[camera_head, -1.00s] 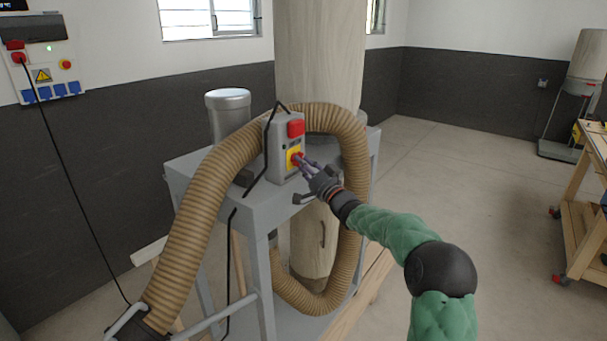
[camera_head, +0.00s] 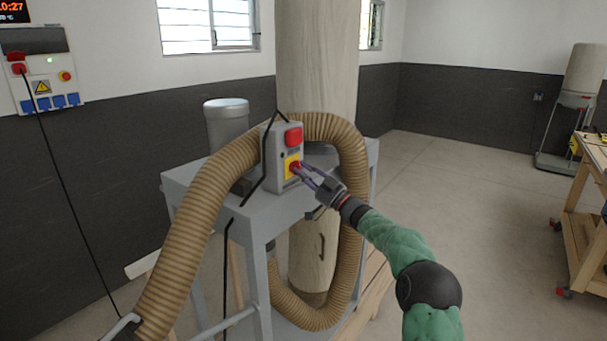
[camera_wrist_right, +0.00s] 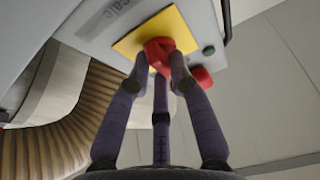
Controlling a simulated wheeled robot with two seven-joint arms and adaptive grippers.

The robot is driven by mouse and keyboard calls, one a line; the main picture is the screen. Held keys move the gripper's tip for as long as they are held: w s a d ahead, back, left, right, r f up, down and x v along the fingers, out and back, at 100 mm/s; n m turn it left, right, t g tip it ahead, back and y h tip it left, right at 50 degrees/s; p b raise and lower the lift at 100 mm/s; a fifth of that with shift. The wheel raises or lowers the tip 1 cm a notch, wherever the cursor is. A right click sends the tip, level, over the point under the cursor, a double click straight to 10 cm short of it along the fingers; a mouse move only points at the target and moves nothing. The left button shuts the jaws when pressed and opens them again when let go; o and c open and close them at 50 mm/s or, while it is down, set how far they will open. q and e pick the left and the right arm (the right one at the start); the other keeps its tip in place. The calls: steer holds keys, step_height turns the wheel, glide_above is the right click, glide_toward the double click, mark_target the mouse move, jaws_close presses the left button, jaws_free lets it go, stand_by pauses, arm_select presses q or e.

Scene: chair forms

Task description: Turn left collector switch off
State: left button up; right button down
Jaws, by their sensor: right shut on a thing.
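The left collector's switch box (camera_head: 282,158) is a grey box on the grey machine stand, with a red block at its top and a yellow plate below. A red rotary knob (camera_wrist_right: 160,52) sits on the yellow plate (camera_wrist_right: 183,31) in the right wrist view. My right gripper (camera_head: 300,166) reaches the box from the right, with its purple fingers at the knob. In the right wrist view the fingers (camera_wrist_right: 160,68) are closed around the knob and partly hide it. My left gripper does not show.
A ribbed tan hose (camera_head: 190,235) loops around the box and stand (camera_head: 258,218). A tall pale filter bag (camera_head: 316,60) stands behind. A wall panel (camera_head: 42,75) hangs at left. A wooden workbench (camera_head: 582,215) and another collector (camera_head: 580,85) are at right. Open floor lies between.

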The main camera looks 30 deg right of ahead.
steer(key=shift+f+n, duration=0.2)
steer(key=shift+n, duration=0.1)
steer(key=c, duration=1.1)
jaws_free()
steer(key=shift+r, duration=0.1)
steer(key=v, duration=1.2)
steer(key=shift+d, duration=0.15)
